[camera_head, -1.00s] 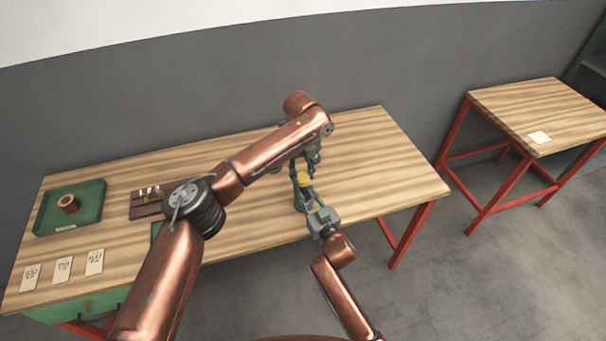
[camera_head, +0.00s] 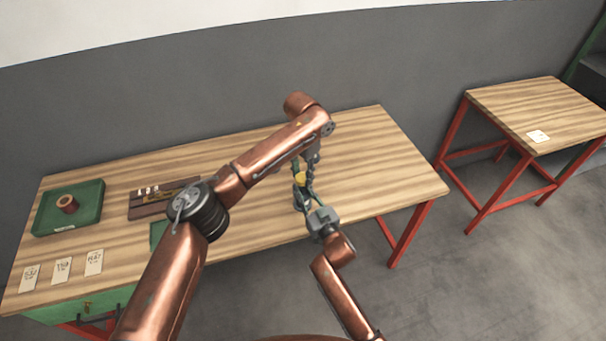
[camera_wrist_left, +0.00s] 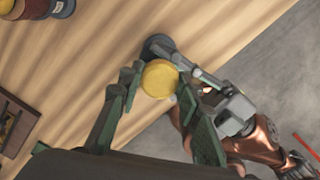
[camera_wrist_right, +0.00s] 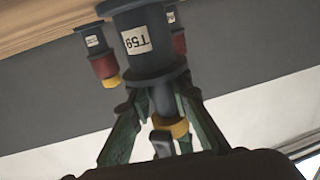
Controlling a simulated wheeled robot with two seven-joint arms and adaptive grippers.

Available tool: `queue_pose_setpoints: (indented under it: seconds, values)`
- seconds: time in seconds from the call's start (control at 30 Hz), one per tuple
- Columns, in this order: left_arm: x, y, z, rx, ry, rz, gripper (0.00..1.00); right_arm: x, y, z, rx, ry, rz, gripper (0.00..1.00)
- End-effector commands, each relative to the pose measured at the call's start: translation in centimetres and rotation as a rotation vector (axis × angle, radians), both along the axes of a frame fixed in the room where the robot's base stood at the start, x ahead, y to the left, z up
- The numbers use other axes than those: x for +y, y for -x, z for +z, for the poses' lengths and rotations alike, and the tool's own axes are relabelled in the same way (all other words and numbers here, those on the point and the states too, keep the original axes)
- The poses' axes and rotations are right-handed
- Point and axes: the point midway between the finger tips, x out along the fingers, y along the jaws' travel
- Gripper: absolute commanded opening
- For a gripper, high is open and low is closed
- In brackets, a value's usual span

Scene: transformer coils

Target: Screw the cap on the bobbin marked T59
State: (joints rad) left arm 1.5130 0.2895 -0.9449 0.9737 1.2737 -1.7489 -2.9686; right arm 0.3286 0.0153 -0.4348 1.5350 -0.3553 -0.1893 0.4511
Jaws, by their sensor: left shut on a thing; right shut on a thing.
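The dark grey bobbin marked T59 (camera_wrist_right: 140,15) shows its white label upside down in the right wrist view. My right gripper (camera_wrist_right: 160,105) is shut on its narrower part. In the head view this gripper (camera_head: 308,205) is over the right part of the table. The yellow cap (camera_wrist_left: 160,78) sits between the fingertips of my left gripper (camera_wrist_left: 158,88), which is shut on it. In the right wrist view the cap (camera_wrist_right: 178,128) is at the bobbin's end and looks slightly tilted. I cannot tell whether the threads have engaged. My left arm partly hides the work in the head view.
A green tray (camera_head: 45,222) holding a copper-coloured coil (camera_head: 67,203) stands at the table's left. Several paper cards (camera_head: 62,269) lie in front. A brown rack (camera_head: 140,212) is partly hidden by my arm. Another bobbin (camera_wrist_right: 97,42) shows behind. A side table (camera_head: 540,110) stands right.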

Motion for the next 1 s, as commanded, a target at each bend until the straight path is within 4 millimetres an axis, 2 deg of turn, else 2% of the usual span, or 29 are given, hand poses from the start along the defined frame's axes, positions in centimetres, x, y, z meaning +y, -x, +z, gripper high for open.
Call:
queue_pose_setpoints:
  seconds: [0.03, 0.07, 0.3, 0.67, 1.0]
  values:
    - [0.2, -0.1, 0.1, -0.003, -0.002, 0.003, 0.14, -0.1, 0.0, -0.2, 0.002, 0.002, -0.002, 0.0]
    - [0.2, -0.2, 0.1, -0.004, -0.002, 0.004, 0.33, -0.1, 0.0, -0.2, 0.002, 0.002, -0.002, 0.0]
    - [0.1, -0.1, 0.0, -0.003, -0.002, 0.003, 0.49, -0.1, 0.0, -0.2, 0.003, 0.003, -0.002, 0.0]
    - [0.0, -0.1, 0.5, -0.002, -0.001, 0.003, 0.49, -0.1, 0.0, -0.2, 0.003, 0.003, -0.002, 0.0]
    - [0.1, -0.1, 4.3, -0.001, 0.0, 0.004, 0.49, -0.1, 0.0, -0.2, 0.003, 0.003, -0.002, 0.0]
